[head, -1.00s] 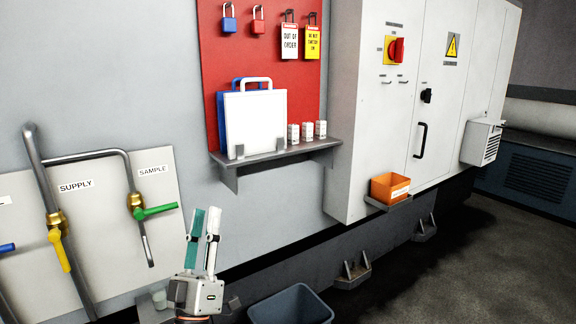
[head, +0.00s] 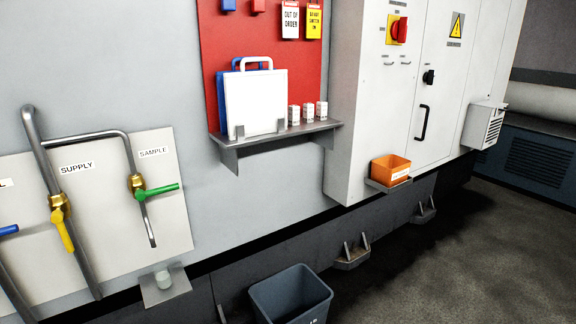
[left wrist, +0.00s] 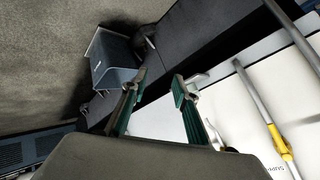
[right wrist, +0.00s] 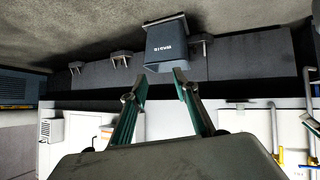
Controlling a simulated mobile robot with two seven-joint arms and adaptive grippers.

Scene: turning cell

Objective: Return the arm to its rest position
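Neither of my grippers shows in the head view now. In the left wrist view my left gripper (left wrist: 159,90) is open, its two green-padded fingers apart with nothing between them. In the right wrist view my right gripper (right wrist: 158,82) is open and empty, its fingers spread, with the grey bin beyond the fingertips. Neither gripper touches anything.
A grey bin (head: 290,296) stands on the floor by the wall. A shelf (head: 275,135) holds boards and small white containers. An orange box (head: 390,168) sits by the cabinet (head: 440,90).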

